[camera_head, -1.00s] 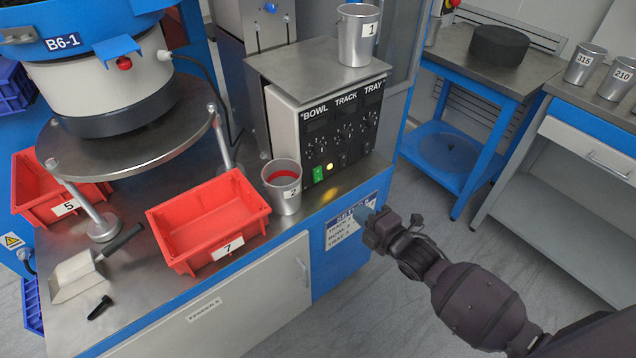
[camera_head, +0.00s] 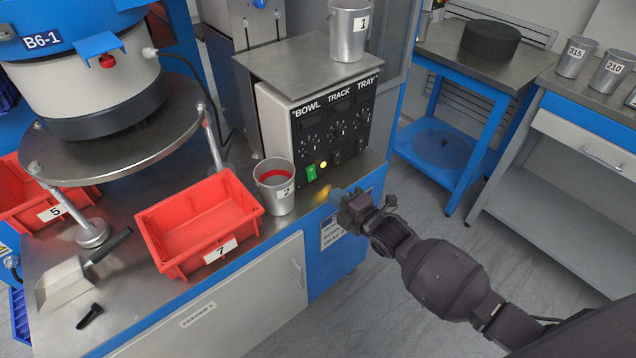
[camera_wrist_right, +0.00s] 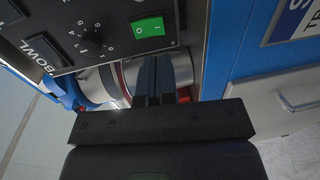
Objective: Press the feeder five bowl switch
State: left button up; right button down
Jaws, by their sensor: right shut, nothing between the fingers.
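The feeder control box (camera_head: 335,125) stands on the bench with BOWL, TRACK and TRAY columns on its black front panel. Under BOWL is a green rocker switch (camera_head: 311,173); in the right wrist view the green switch (camera_wrist_right: 147,27) shows "O" and "I" marks, with a dial and the BOWL label to its left. My right gripper (camera_head: 338,194) is shut and empty, in front of the panel, lower than the switch and right of it. In the right wrist view its fingers (camera_wrist_right: 154,78) are below the green switch, apart from it in the picture. My left gripper is out of view.
A metal cup marked 2 (camera_head: 275,198) with red inside stands on the bench close in front of the box. A red bin marked 7 (camera_head: 170,262) is left of it. A cup marked 1 (camera_head: 347,45) stands on top of the box. An amber lamp (camera_head: 323,165) glows beside the switch.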

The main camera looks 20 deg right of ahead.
aim_at(313, 178)
jog(key=b+x, duration=0.1)
jog(key=x, duration=0.5)
jog(key=shift+w+a+f, duration=0.1)
jog(key=shift+f, duration=0.1)
jog(key=shift+w+a+r, duration=0.1)
jog(key=shift+w+a, duration=0.05)
jog(key=shift+w, duration=0.35)
jog(key=shift+w+f+b, duration=0.1)
jog(key=shift+f+b, duration=0.15)
jog(key=shift+b, duration=0.2)
jog(key=shift+w+r, duration=0.1)
jog(key=shift+r, duration=0.1)
